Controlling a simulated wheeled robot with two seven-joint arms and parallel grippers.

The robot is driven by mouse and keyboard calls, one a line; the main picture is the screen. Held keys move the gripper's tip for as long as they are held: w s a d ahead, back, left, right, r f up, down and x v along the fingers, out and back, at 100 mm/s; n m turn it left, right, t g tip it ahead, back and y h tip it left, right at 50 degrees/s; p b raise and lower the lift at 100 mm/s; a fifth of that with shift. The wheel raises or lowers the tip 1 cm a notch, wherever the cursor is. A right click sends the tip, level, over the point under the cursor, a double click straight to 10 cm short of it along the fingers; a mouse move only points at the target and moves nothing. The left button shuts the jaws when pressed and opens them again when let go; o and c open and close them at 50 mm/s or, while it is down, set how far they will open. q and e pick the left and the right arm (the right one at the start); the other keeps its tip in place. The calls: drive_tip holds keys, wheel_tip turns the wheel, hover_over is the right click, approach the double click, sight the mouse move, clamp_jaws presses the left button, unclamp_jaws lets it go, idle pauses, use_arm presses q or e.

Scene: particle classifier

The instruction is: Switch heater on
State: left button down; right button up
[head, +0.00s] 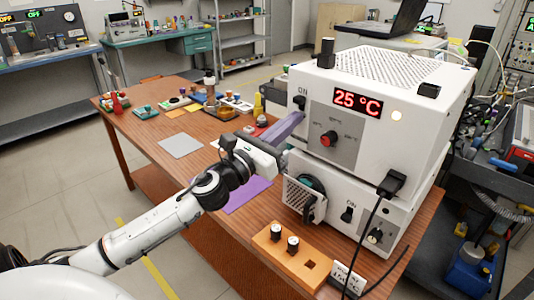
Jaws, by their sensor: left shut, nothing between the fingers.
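My left gripper (285,157) is shut and empty, close to the lower left of the heater's front, below the switch. I cannot tell whether its fingertips touch the housing. My right gripper is out of view.
A lower white unit (385,222) with a fan and another "ON" switch (347,214) supports the heater. A purple mat (243,195) and grey plate (181,146) lie on the table. Several small items crowd the far end.

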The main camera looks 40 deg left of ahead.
use_arm(q)
wheel_tip(320, 180, down, 3)
drive_tip(key=shift+f+b, duration=0.15)
drive_tip(key=shift+b, duration=0.6)
drive_tip(key=r+b+v, duration=0.1)
drive_tip(key=v, duration=0.8)
drive_tip(key=shift+s, duration=0.5)
drive_tip(key=s+a+f+n+g+y, duration=0.1)
drive_tip(key=s+f+n+g+y, duration=0.35)
drive_tip(key=f+n, duration=0.6)
drive_tip(key=s+a+f+n+g+y, duration=0.1)
drive_tip(key=s+f+n+g+y, duration=0.2)
drive_tip(key=f+n+g, duration=0.75)
drive_tip(key=s+d+f+n+g+h, duration=0.1)
drive_tip(key=s+d+f+n+h, duration=0.2)
drive_tip(key=s+d+f+n, duration=0.35)
drive_tip(key=s+d+f+n+g+h, duration=0.1)
drive_tip(key=s+d+f+n+h, duration=0.2)
drive_tip(key=s+d+n, duration=0.6)
drive_tip(key=w+d+f+m+t+h, duration=0.1)
drive_tip(key=w+d+f+t, duration=0.3)
drive_tip(key=f, duration=0.5)
drive_tip(key=d+h, duration=0.1)
drive_tip(key=d, duration=0.1)
drive_tip(key=shift+w+d+m+t+p, duration=0.3)
drive_tip(key=shift+d+m+t+p, duration=0.05)
drive_tip(key=shift+t, duration=0.05)
